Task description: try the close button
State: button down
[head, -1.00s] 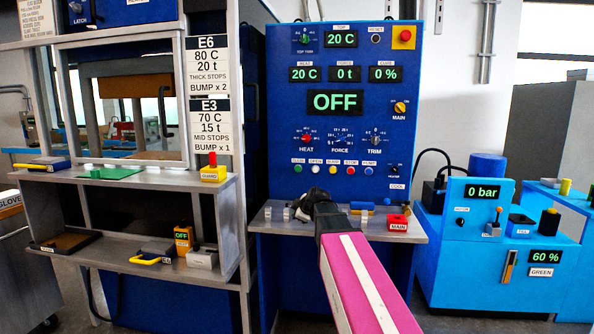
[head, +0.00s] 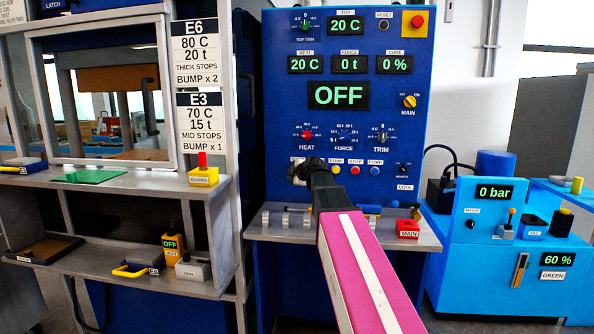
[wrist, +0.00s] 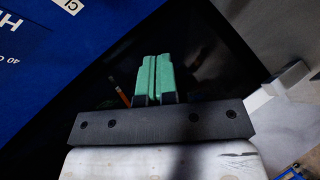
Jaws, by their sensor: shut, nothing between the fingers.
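The close button is hidden in the head view behind my gripper (head: 298,173), which is in front of the left end of the button row on the blue control panel (head: 284,110). The open button beside it is also covered. In the wrist view my gripper (wrist: 153,72) has its two green-padded fingers together with nothing between them. A white label (wrist: 71,5) starting with "C" is cut off at the top left there. The close button itself does not show, and I cannot tell whether the fingers touch the panel.
Yellow (head: 336,169), red (head: 355,170) and blue (head: 375,171) buttons sit just right of my gripper. Knobs are above. A shelf (head: 270,236) with a red MAIN block (head: 407,229) juts out below. The large display (head: 338,95) reads OFF.

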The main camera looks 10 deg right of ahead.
jog(key=shift+w, duration=0.15)
jog(key=w+d, duration=0.2)
jog(key=w, duration=0.6)
jog(key=shift+d, duration=0.4)
jog(key=shift+w, duration=0.2)
dwell(1.7)
jog(key=shift+w+d, duration=0.1)
jog(key=shift+w, duration=0.15)
jog(key=shift+w+d, duration=0.2)
jog(key=shift+w, duration=0.3)
dwell(0.8)
jog(key=shift+s, duration=0.15)
jog(key=shift+s+a, duration=0.3)
jog(key=shift+s, duration=0.45)
jog(key=shift+s, duration=0.1)
jog(key=shift+s+a, duration=0.25)
jog(key=shift+s, duration=0.5)
jog(key=shift+s+a, duration=0.3)
jog(key=shift+s, duration=0.5)
jog(key=shift+s+a, duration=0.25)
jog(key=shift+s, duration=0.5)
